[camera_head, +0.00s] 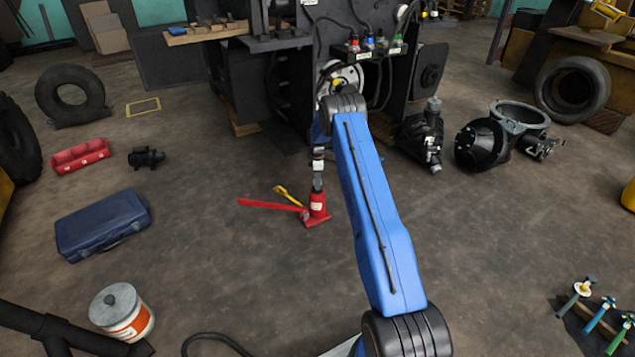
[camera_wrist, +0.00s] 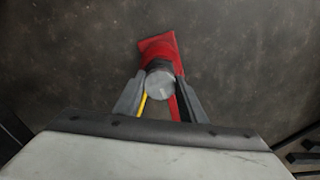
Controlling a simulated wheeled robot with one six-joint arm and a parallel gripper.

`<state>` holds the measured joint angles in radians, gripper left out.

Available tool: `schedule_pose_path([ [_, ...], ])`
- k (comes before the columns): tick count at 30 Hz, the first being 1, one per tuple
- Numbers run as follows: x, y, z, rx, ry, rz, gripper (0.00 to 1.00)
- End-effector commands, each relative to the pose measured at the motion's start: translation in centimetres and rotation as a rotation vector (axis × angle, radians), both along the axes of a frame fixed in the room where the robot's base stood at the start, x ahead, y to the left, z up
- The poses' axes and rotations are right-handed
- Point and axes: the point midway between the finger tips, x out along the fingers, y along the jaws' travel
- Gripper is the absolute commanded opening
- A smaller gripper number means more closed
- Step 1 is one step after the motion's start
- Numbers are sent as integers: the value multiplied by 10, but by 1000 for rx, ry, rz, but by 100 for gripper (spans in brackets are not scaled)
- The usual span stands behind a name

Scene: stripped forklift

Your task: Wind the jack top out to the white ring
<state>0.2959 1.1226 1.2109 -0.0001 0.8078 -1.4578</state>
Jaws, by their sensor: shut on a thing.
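The red bottle jack (camera_head: 316,208) stands upright on the floor near the middle of the head view. In the wrist view its red base (camera_wrist: 157,46) shows beyond its round grey top (camera_wrist: 160,85). My gripper (camera_head: 318,184) points down from above and is shut on the jack top. In the wrist view its two grey fingers (camera_wrist: 160,78) stand on either side of the top. A white ring on the jack cannot be made out; the fingers hide the sides of the top.
A red lever (camera_head: 268,204) extends left from beside the jack, with a yellow-handled piece (camera_head: 287,195) by it. The stripped forklift (camera_head: 290,85) stands behind. A blue case (camera_head: 102,224) and white bucket (camera_head: 122,312) lie left.

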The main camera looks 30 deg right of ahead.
Motion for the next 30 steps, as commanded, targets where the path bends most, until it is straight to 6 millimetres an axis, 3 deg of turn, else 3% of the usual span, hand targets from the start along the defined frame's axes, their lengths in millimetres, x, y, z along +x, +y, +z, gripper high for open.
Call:
schedule_pose_path([
  [9, -2, 1, -4, 2, 5, 102, 14],
  [24, -2, 1, -4, 2, 5, 117, 14],
  [25, -2, 1, -4, 2, 5, 117, 44],
  [26, -2, 1, -4, 2, 5, 117, 51],
  [27, -2, 1, -3, 2, 5, 117, 55],
  [30, -1, 0, -2, 1, 3, 116, 55],
])
